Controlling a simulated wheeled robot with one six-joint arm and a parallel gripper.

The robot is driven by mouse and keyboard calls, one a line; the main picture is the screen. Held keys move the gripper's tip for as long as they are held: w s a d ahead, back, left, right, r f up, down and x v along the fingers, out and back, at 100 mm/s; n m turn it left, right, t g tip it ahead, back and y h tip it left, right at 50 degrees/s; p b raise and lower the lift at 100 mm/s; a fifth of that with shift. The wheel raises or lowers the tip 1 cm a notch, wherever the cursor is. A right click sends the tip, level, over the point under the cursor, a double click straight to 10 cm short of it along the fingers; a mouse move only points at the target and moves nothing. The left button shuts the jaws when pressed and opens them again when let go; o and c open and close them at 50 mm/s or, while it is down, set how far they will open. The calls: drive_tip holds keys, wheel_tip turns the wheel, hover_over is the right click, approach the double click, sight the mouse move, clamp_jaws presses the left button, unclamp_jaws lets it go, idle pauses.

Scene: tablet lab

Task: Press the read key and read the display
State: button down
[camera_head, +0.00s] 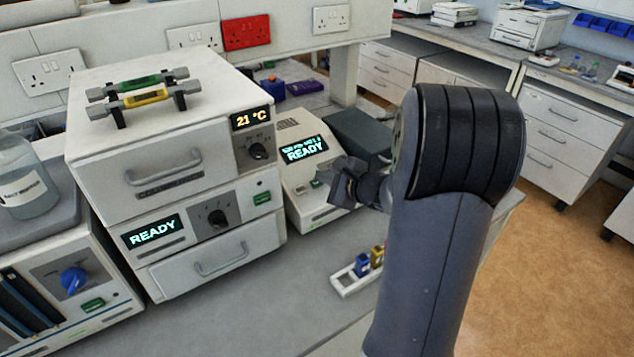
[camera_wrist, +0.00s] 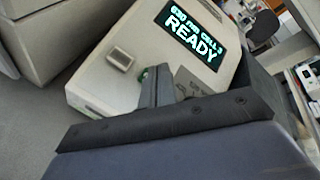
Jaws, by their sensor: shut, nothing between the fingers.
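The cream instrument (camera_head: 301,200) with a sloped front stands right of the stacked drawer units. Its display (camera_head: 304,149) shows READY in large letters, with a smaller line above. In the wrist view the display (camera_wrist: 191,30) reads READY under a line ending in "CELL 3"; its first digits are hard to read. A small green key (camera_wrist: 143,76) shows beside my fingers, partly hidden by them. A square pale button (camera_wrist: 120,59) sits left of it. My gripper (camera_head: 340,190) is shut and empty, close in front of the instrument's lower panel. I cannot tell whether it touches the key.
The stacked units (camera_head: 150,150) at left carry another READY display (camera_head: 153,232) and a 21 °C display (camera_head: 251,117). A white rack (camera_head: 345,281) with coloured cuvettes lies on the bench below my gripper. A dark box (camera_head: 357,132) stands behind the instrument's right side.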

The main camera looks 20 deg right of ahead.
drive_tip(key=shift+f, duration=0.2)
drive_tip(key=shift+w+f+b, duration=0.15)
drive_tip(key=shift+f+b, duration=0.05)
drive_tip(key=shift+b, duration=0.5)
drive_tip(key=shift+w+f+b, duration=0.15)
drive_tip(key=shift+f+b, duration=0.2)
drive_tip(key=shift+b, duration=0.15)
idle(0.4)
idle(0.4)
drive_tip(key=shift+s+r+p, duration=0.3)
drive_tip(key=shift+r, duration=0.4)
drive_tip(key=shift+r, duration=0.15)
drive_tip(key=r+p, duration=0.1)
drive_tip(key=s+r+p, duration=0.1)
drive_tip(key=r, duration=0.1)
drive_tip(key=s+r+p, duration=0.1)
drive_tip(key=shift+d+r, duration=0.15)
drive_tip(key=shift+d, duration=0.05)
idle(0.5)
